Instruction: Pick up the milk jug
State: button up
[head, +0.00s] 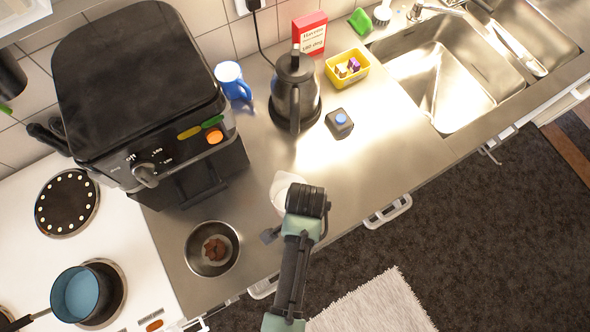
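A white vessel (283,184), which looks like the milk jug, stands on the steel counter (352,180) near its front edge, in the middle of the head view. My arm reaches up from the bottom, and my gripper (300,203) is over or against the jug's right side, covering much of it. The fingers are hidden, so I cannot tell whether they touch the jug or are open. The jug's handle is not clearly visible.
A steel bowl (195,262) with brown pieces sits left of the gripper. A black air fryer (140,80), blue mug (229,72), dark kettle (283,92) and small blue-buttoned box (339,128) stand behind. The counter right of the jug is clear up to the sink (440,85).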

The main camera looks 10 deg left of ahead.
grip_shut()
dwell(0.3)
jog(key=shift+r, duration=0.15)
notch_tip(320, 180, up, 10)
jog(key=shift+f+b, duration=0.1)
jog(key=shift+b, duration=0.45)
